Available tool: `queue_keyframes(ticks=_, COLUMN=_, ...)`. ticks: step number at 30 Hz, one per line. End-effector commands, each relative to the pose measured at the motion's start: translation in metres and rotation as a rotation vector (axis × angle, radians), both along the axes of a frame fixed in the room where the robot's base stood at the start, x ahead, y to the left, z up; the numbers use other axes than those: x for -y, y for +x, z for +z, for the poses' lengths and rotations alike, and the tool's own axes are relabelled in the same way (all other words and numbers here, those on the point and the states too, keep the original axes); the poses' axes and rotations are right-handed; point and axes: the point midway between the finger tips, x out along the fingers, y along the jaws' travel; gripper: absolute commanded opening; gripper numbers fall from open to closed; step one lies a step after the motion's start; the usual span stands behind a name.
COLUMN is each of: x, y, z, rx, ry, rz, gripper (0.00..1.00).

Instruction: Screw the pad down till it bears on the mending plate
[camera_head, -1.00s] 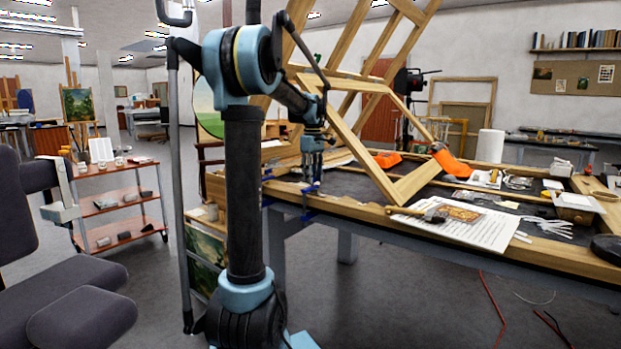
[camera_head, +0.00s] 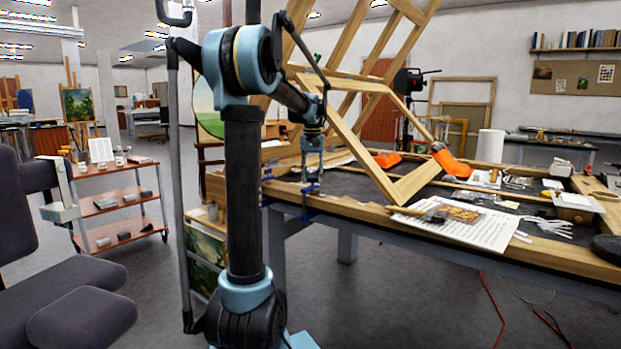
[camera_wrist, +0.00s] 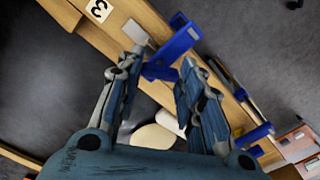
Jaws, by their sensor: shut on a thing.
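In the wrist view a blue clamp (camera_wrist: 182,44) sits at the edge of a wooden bar (camera_wrist: 128,16). My gripper (camera_wrist: 162,70) has one finger on each side of the clamp's near end and is shut on it. A small pale grey flat piece (camera_wrist: 138,32) beside the clamp may be the mending plate. The pad and its contact with the plate cannot be made out. In the head view my gripper (camera_head: 312,165) is upright at the table's left corner, above the blue clamp (camera_head: 309,203).
A second blue clamp (camera_wrist: 258,133) is farther along the bar. In the head view a wooden frame (camera_head: 352,145) leans up close to the right of my gripper. Printed sheets (camera_head: 470,230) and tools lie on the table to the right.

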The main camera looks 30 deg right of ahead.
Motion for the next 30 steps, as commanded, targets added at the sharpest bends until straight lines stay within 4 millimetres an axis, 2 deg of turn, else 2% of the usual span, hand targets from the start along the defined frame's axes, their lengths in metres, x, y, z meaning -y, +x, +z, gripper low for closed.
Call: queue_keyframes(ticks=30, x=-0.0031, y=0.0008, z=-0.0007, rx=-0.001, ry=0.004, rz=-0.962, gripper=0.11)
